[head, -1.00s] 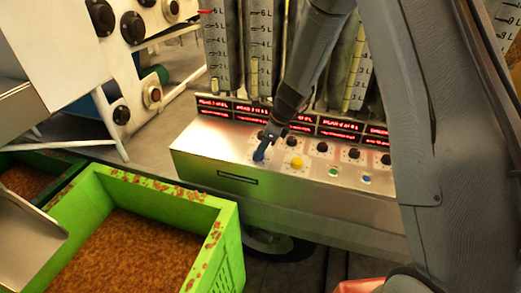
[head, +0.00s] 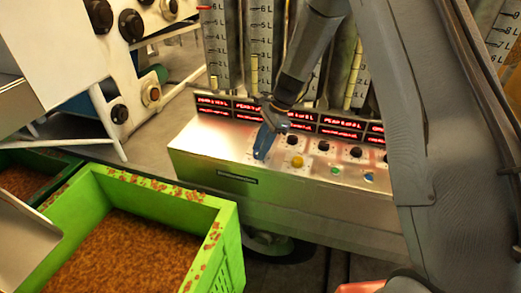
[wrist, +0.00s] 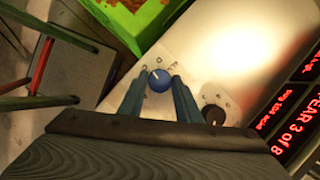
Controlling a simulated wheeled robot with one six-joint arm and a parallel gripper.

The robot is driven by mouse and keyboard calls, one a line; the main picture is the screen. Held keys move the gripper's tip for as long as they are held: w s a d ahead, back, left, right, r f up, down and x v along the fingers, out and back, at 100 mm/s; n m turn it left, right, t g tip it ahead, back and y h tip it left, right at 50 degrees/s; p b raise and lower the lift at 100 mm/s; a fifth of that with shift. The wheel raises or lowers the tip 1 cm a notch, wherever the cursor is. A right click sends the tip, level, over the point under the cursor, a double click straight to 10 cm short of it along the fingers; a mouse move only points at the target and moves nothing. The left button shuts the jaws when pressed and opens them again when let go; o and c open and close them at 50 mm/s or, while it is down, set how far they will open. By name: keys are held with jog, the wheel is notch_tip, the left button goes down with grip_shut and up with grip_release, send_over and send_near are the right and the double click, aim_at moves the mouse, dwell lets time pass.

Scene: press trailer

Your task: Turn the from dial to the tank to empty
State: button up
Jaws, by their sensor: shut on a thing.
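A blue dial (wrist: 159,81) with a white pointer mark sits on the metal panel, between the two blue-grey fingertips of my gripper (wrist: 159,86) in the wrist view. The gripper is shut on this dial. The pointer mark points to the upper left there. In the head view my gripper (head: 264,143) reaches down to the left part of the panel's top, and the dial is hidden by the fingers. A yellow dial (head: 297,161) sits just to the right. Tanks with litre scales (head: 259,45) stand behind the panel.
Black knobs (head: 323,146), a green button (head: 335,170) and a blue button (head: 369,177) lie further right on the panel. Red-lit displays (head: 289,115) line its back. A green crate (head: 228,215) of brown pulp stands at the front left.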

jog(key=n+g+b, duration=0.1)
jog(key=n, duration=0.2)
jog(key=n+h+b, duration=0.1)
jog(key=n, duration=0.1)
jog(key=shift+w+a+f+n+g, duration=0.1)
jog(key=shift+w+n+g, duration=0.1)
jog(key=shift+n+g, duration=0.2)
jog(key=n+b, duration=0.1)
jog(key=n, duration=0.1)
jog(key=n+g+h+b, duration=0.1)
jog(key=n, duration=0.1)
jog(key=shift+a+n+h, duration=0.15)
jog(key=shift+n+h, duration=0.15)
jog(key=shift+n, duration=0.1)
jog(key=o, duration=1)
jog(key=shift+b+v, duration=1.45)
jog(key=shift+v, duration=2.6)
